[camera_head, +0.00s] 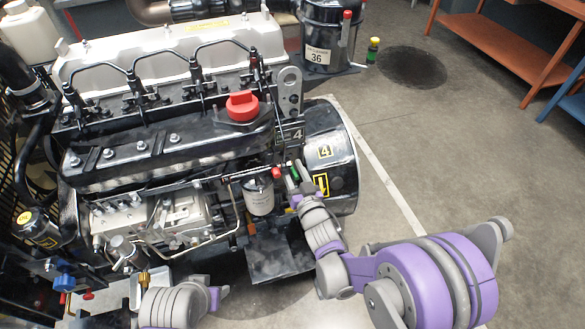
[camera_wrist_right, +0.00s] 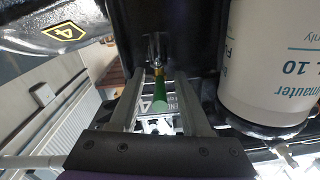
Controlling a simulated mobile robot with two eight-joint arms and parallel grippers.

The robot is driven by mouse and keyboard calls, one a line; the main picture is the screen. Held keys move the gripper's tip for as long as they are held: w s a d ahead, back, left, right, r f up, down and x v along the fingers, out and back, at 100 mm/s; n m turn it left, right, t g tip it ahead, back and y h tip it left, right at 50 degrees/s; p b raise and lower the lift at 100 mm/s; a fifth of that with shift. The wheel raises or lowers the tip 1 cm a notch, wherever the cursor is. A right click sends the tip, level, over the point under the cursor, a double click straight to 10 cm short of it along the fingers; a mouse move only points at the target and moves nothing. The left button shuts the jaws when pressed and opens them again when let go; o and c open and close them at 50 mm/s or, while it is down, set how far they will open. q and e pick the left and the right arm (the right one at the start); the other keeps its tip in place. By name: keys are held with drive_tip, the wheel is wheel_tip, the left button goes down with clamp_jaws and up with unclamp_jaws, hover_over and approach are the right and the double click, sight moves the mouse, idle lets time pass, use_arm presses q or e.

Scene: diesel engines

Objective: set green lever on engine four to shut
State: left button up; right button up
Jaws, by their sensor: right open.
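Engine four (camera_head: 160,100) fills the left of the head view, with a "4" plate on its near end. The green lever (camera_head: 296,173) shows at the lower right of the engine, at my right gripper (camera_head: 293,182). In the right wrist view, the green handle (camera_wrist_right: 160,96) lies between the two open fingers of my right gripper (camera_wrist_right: 160,82), with a gap on each side. Its brass-coloured stem meets a dark fitting. My left arm's end (camera_head: 185,303) is at the bottom of the head view; its finger opening cannot be made out.
A red-tipped lever (camera_head: 276,172) is just left of the green one. A white filter canister (camera_head: 259,196) hangs nearby and looms close on the right in the wrist view (camera_wrist_right: 270,60).

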clamp_jaws()
idle(0.4)
